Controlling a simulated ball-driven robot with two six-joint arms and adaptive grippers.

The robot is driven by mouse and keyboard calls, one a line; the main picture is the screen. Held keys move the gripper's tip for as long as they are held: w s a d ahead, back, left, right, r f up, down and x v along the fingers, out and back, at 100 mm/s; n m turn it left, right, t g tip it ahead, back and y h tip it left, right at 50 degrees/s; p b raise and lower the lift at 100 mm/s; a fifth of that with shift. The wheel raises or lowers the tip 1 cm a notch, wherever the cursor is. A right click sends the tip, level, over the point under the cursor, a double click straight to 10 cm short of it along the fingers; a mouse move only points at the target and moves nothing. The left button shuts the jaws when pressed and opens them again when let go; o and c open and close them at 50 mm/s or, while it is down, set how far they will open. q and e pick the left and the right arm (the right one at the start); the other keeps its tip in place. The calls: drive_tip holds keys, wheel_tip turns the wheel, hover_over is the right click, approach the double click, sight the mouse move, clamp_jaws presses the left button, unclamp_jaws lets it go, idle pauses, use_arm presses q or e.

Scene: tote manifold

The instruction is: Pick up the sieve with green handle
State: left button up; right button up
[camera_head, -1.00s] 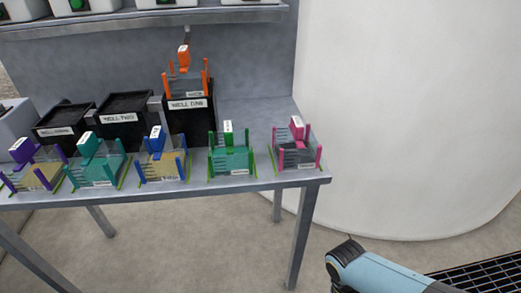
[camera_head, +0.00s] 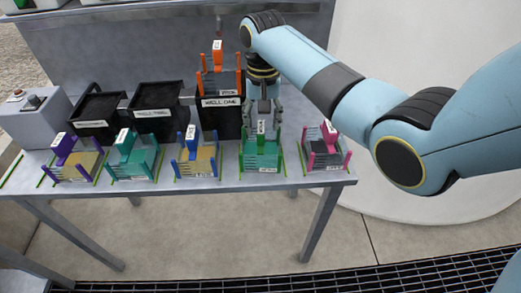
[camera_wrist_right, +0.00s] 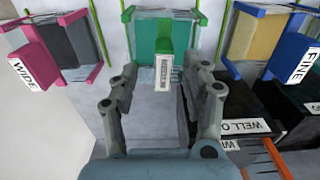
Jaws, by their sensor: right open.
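The sieve with green handle (camera_head: 261,133) stands in a clear holder with green posts (camera_head: 262,160) near the table's front edge, right of the middle of the row. In the right wrist view its green handle (camera_wrist_right: 165,38) points toward me, with a white label at its end. My right gripper (camera_head: 265,122) is open and empty, just behind and above the handle. In the right wrist view its two fingers (camera_wrist_right: 165,98) are spread to either side below the label, apart from the handle. My left gripper is not in view.
A pink sieve (camera_head: 326,140) stands to the right; blue (camera_head: 190,140), teal (camera_head: 124,142) and purple (camera_head: 63,146) sieves stand to the left. Two more black wells (camera_head: 155,105) (camera_head: 98,112) are at the back left.

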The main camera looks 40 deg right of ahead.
sight(262, 138)
drive_tip(key=f, duration=0.6)
drive_tip(key=shift+w, duration=0.2)
drive_tip(key=shift+c, duration=0.3)
clamp_jaws()
drive_tip(key=shift+r, duration=0.1)
